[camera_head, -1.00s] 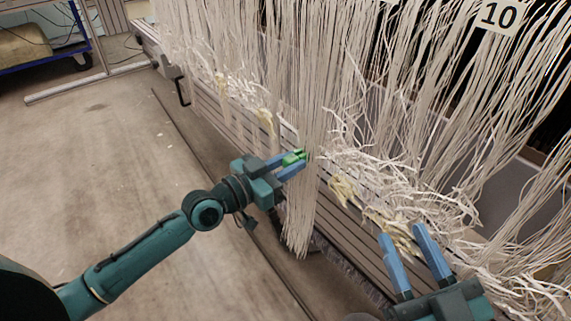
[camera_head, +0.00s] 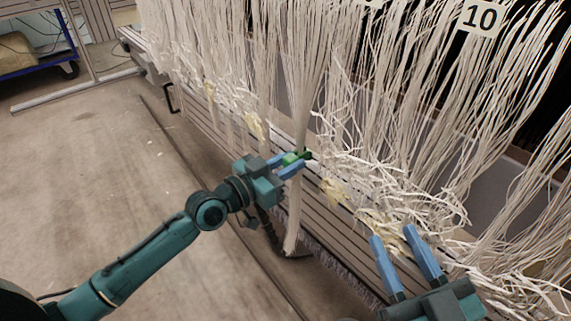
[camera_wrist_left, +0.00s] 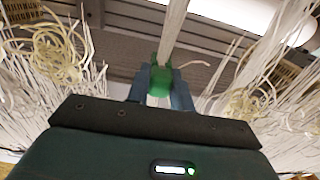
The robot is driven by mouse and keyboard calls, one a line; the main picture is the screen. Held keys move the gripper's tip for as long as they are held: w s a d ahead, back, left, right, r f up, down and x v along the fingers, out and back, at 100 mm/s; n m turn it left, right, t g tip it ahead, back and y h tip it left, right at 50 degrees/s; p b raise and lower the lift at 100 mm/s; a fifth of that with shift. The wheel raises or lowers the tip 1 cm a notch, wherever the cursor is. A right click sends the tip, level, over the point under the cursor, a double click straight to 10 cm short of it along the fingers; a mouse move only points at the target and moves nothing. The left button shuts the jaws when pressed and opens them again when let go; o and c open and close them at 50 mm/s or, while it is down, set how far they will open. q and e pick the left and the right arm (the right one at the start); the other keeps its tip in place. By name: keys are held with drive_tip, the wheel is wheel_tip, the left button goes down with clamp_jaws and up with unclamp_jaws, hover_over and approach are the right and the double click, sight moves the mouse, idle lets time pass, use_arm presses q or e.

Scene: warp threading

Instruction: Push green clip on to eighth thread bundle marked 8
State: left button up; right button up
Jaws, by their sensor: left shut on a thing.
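My left gripper (camera_head: 290,165) is shut on the green clip (camera_head: 297,157). The clip is at a hanging white thread bundle (camera_head: 299,125), which is gathered narrow at that height and hangs on below to a loose end. In the left wrist view the green clip (camera_wrist_left: 163,82) sits between the blue fingers, with the bundle (camera_wrist_left: 175,35) running up from it. I cannot tell how fully the clip encloses the bundle. The bundle's number marker is not readable. My right gripper (camera_head: 398,240) is open and empty at the lower right.
A card marked 10 (camera_head: 481,17) hangs at the upper right. Many loose threads (camera_head: 400,170) hang and tangle right of the bundle. Cream thread knots (camera_head: 252,124) lie along the slatted beam (camera_head: 325,215). The floor (camera_head: 100,160) at left is clear.

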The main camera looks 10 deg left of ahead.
use_arm(q)
drive_tip(key=shift+w+d, duration=0.4)
drive_tip(key=shift+w, duration=0.2)
idle(1.3)
drive_tip(key=o, duration=1.3)
drive_tip(key=shift+p+v, duration=0.65)
drive_tip(key=shift+v, duration=3.85)
